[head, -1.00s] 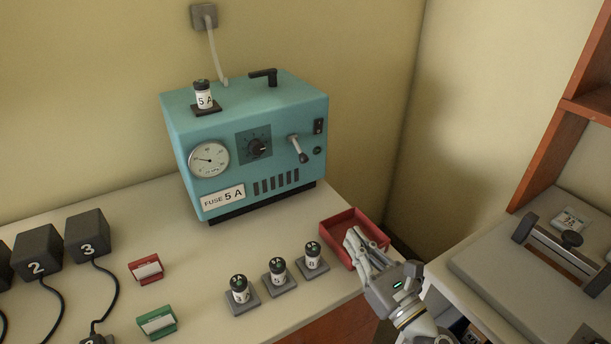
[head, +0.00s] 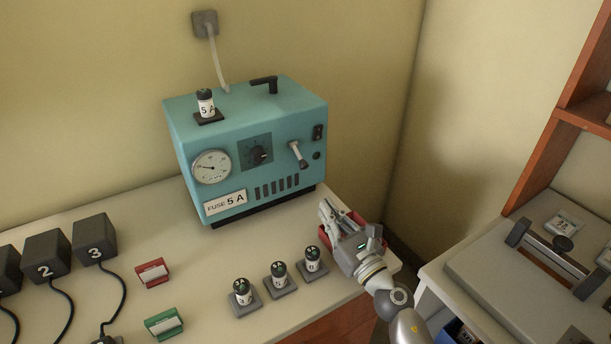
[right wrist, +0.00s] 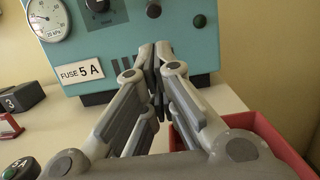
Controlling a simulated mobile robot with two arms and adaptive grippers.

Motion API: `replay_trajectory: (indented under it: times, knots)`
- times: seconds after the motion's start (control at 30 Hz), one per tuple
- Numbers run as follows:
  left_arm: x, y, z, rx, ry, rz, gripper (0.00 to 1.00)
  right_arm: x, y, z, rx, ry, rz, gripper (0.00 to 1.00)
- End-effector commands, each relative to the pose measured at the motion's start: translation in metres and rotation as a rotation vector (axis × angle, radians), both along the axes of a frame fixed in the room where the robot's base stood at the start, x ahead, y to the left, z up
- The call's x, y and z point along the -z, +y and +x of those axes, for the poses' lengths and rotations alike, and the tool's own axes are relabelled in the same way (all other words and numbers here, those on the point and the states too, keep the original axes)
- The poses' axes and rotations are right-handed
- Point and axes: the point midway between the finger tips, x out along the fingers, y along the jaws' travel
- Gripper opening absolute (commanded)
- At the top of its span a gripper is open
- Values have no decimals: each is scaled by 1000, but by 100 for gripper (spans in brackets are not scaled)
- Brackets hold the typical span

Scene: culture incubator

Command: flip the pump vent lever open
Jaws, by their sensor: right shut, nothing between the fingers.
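The teal pump (head: 250,150) stands on the bench against the wall. Its vent lever (head: 298,154) is a short metal handle on the right half of the front face, slanting down to the right. Part of the lever also shows at the top of the right wrist view (right wrist: 153,10). My right gripper (head: 326,210) is shut and empty, in front of the pump's lower right corner and below the lever, apart from it. In the right wrist view its fingertips (right wrist: 155,52) point at the pump front. My left gripper is not in view.
A red tray (right wrist: 265,125) lies under my right gripper. Several fuses (head: 279,274) on grey bases stand in front of the pump. The pump also has a gauge (head: 211,167), a dial (head: 257,154), a switch (head: 318,132) and a dark lamp (head: 316,155).

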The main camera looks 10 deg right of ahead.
Motion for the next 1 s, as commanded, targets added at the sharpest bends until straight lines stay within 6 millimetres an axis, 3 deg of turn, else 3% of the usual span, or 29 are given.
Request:
replay_trajectory:
  times: [0.3, 0.5, 0.7, 1.0]
  knots:
    - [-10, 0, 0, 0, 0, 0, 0, -13, 21, 57, 1, -1, 2, 0]
    - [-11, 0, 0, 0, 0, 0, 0, -17, 30, 82, 0, -1, 1, 0]
    - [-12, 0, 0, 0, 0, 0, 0, -19, 34, 94, 0, 0, 1, 0]
    - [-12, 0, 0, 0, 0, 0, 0, -19, 35, 95, 0, 1, 1, 0]
